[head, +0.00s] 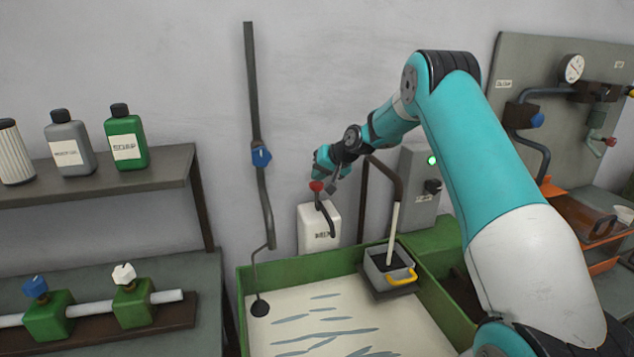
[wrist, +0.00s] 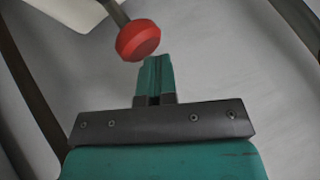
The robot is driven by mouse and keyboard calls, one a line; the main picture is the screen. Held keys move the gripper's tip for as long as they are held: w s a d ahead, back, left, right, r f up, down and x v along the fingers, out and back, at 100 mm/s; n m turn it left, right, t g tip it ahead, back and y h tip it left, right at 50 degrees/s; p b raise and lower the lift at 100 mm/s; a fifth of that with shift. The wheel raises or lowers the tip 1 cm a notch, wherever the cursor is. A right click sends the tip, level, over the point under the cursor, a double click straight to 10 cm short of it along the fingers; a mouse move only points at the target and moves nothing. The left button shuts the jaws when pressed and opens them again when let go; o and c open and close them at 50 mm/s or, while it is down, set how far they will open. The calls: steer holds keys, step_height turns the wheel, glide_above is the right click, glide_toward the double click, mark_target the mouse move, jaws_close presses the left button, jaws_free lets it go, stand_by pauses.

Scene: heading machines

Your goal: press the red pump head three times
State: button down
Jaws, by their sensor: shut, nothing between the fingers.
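The bottle stands by the wall at the back of a green-rimmed tray. My gripper (head: 333,183) is just to the right of the pump head in the head view. In the wrist view the red pump head (wrist: 138,40) is just beyond and slightly left of my fingertips (wrist: 156,62). My fingers are shut together with nothing between them. I cannot tell whether they touch the pump head.
The green tray (head: 245,305) holds a grey square container (head: 388,268) with a yellow handle. A dark pipe with a blue valve (head: 261,155) runs down the wall to the left. A grey box (head: 420,190) with a green light is at right. A shelf with bottles is at far left.

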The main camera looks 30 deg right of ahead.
steer(key=shift+f+b, duration=0.35)
steer(key=shift+f, duration=0.35)
stand_by(0.5)
steer(key=shift+r, duration=0.15)
steer(key=shift+r+p, duration=0.9)
steer(key=shift+r, duration=0.65)
steer(key=shift+r, duration=0.1)
step_height(320, 180, up, 5)
steer(key=p, duration=0.3)
